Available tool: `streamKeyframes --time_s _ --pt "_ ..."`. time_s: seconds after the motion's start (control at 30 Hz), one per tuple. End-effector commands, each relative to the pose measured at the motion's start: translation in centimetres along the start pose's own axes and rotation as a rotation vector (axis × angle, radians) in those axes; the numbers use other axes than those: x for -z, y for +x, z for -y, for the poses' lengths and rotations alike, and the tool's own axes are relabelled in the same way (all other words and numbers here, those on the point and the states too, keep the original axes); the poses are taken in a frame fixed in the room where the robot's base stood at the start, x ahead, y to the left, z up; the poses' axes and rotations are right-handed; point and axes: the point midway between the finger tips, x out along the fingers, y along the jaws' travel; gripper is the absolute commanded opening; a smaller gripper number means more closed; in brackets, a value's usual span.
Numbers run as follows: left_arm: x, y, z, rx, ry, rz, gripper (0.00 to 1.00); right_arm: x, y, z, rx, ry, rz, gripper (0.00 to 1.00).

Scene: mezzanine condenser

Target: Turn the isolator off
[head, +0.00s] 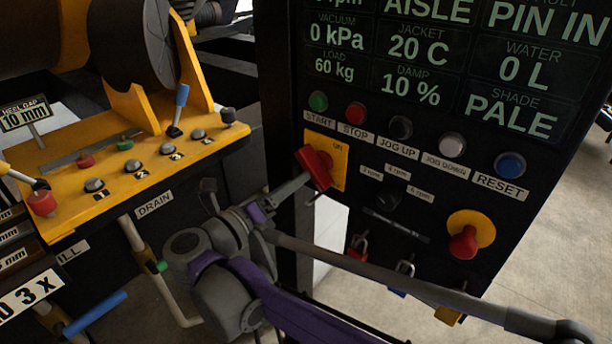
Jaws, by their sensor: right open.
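The isolator is a red rotary handle (316,166) on a yellow plate (340,178) at the left side of the black control panel. Part of the fingers is hidden by the handle. My left gripper is not in view.
The panel (440,185) carries a row of round buttons, a red emergency knob (463,243) on yellow and hanging padlocks (357,246) below. A yellow console (130,170) with levers and buttons stands at left. A display (450,65) fills the panel's top.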

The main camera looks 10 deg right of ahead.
Motion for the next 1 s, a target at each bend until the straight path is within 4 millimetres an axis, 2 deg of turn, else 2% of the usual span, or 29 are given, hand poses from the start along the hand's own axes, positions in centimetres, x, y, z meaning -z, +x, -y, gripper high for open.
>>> streamKeyframes --time_s 0.1,0.2,0.4,0.8,0.87,1.0 --pt "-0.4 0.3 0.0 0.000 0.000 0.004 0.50 0.1 -2.0 -0.1 -0.003 -0.001 0.002 0.60" --pt "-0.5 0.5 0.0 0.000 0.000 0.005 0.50 0.0 -2.9 -0.1 -0.002 0.000 0.001 0.60" --pt "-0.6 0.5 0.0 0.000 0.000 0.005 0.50 0.0 -3.4 0.0 0.001 0.000 0.000 0.60" --pt "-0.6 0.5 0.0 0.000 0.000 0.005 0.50 -0.3 -3.0 0.2 -0.003 -0.008 0.022 0.60" --pt "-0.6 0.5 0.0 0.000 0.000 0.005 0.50 -0.9 -2.4 0.3 -0.012 -0.026 0.065 0.60" --pt "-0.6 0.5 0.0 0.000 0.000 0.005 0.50 -3.5 -0.3 1.1 -0.046 -0.145 0.286 0.60"
